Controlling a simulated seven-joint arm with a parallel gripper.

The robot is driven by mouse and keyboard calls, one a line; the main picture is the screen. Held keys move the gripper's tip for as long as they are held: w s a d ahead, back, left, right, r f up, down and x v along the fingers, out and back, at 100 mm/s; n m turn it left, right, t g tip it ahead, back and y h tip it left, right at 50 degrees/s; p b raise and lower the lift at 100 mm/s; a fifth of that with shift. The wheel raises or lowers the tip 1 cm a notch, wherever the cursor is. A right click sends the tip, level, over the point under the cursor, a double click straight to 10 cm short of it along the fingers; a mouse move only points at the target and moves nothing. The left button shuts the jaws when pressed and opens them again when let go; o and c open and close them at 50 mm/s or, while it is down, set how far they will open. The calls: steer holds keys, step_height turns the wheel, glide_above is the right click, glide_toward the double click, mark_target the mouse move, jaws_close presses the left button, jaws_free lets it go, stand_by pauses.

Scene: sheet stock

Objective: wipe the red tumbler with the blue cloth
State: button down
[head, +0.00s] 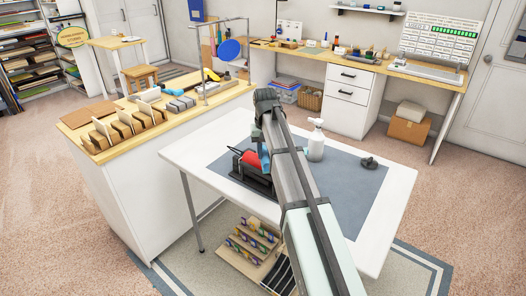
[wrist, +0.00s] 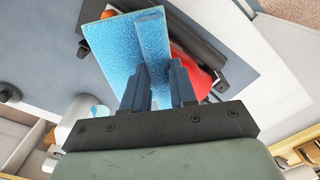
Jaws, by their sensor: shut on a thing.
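The red tumbler (head: 250,158) sits on its side in a black holder (head: 254,182) on the white table. In the wrist view the red tumbler (wrist: 198,78) is partly hidden behind my gripper and the cloth. My gripper (wrist: 158,72) is shut on the blue cloth (wrist: 108,48), which stands up past the fingertips and lies next to the tumbler. A little of the blue cloth (head: 263,158) shows beside the arm in the head view. I cannot tell whether the cloth touches the tumbler. My arm hides much of this area in the head view.
A white spray bottle (head: 316,145) stands right of my arm on the grey mat (head: 350,185). A small dark object (head: 369,162) lies further right. The mat's right side is mostly clear. A wooden-topped counter (head: 90,118) with slotted blocks borders the table at the left.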

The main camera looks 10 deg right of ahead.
steer(key=shift+w+a, duration=0.1)
steer(key=shift+w+a, duration=0.85)
steer(key=shift+a, duration=0.05)
steer(key=shift+r, duration=0.1)
step_height(320, 180, up, 7)
stand_by(1.0)
steer(key=s+d+f+m, duration=0.1)
steer(key=s+d+m, duration=0.2)
steer(key=s+d, duration=0.3)
steer(key=s, duration=0.4)
steer(key=shift+s+d, duration=0.35)
